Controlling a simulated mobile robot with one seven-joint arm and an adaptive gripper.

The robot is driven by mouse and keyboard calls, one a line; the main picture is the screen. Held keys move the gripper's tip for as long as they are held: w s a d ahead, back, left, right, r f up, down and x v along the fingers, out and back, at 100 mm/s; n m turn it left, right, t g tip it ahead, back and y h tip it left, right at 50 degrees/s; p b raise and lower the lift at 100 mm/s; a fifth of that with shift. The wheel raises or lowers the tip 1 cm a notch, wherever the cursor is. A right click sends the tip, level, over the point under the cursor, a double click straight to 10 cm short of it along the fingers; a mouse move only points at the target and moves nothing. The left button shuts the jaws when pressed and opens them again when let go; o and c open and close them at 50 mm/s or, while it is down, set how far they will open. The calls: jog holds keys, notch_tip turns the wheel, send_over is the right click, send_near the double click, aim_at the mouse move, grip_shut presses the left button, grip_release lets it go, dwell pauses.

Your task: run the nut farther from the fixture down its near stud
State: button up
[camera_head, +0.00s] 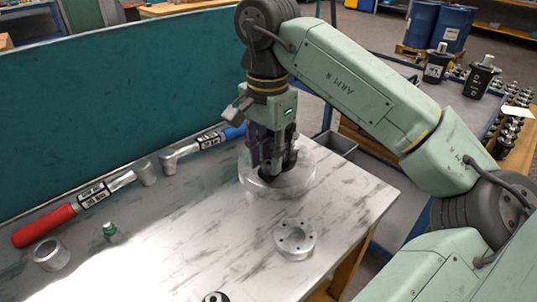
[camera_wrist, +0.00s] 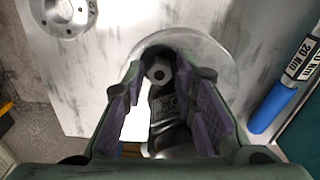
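My gripper (camera_head: 272,165) points down over a round pale metal base (camera_head: 250,187) at the back of the table. In the wrist view its two fingers, with purple pads, stand apart on either side of a grey metal part (camera_wrist: 166,104). A small hex-shaped end with a dark hole (camera_wrist: 158,73), perhaps a nut on a stud, shows between the fingertips (camera_wrist: 159,80). I cannot tell whether the fingers touch it. The round base (camera_wrist: 212,62) spreads behind the fingers in the wrist view. My gripper hides most of what stands on it; a second nut cannot be made out.
A flange ring with holes (camera_head: 295,239) lies in front of the base. A red-handled wrench (camera_head: 44,225), a blue-handled wrench (camera_head: 207,142), a metal sleeve (camera_head: 50,255) and a small green-topped part (camera_head: 111,231) lie left. A teal panel (camera_head: 120,95) bounds the back.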

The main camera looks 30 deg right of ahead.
jog(key=shift+d, duration=0.15)
jog(key=n+p, duration=0.1)
jog(key=n, duration=0.3)
jog(key=shift+r+n+p, duration=0.15)
jog(key=shift+n+p, duration=0.15)
jog(key=n+p, duration=0.1)
jog(key=n, duration=0.4)
jog(key=shift+n, duration=0.4)
jog(key=shift+c, duration=0.3)
grip_shut()
jog(key=shift+f, duration=0.2)
jog(key=m+b, duration=0.1)
jog(key=m, duration=0.3)
jog(key=shift+b, duration=0.35)
jog(key=shift+m, duration=0.9)
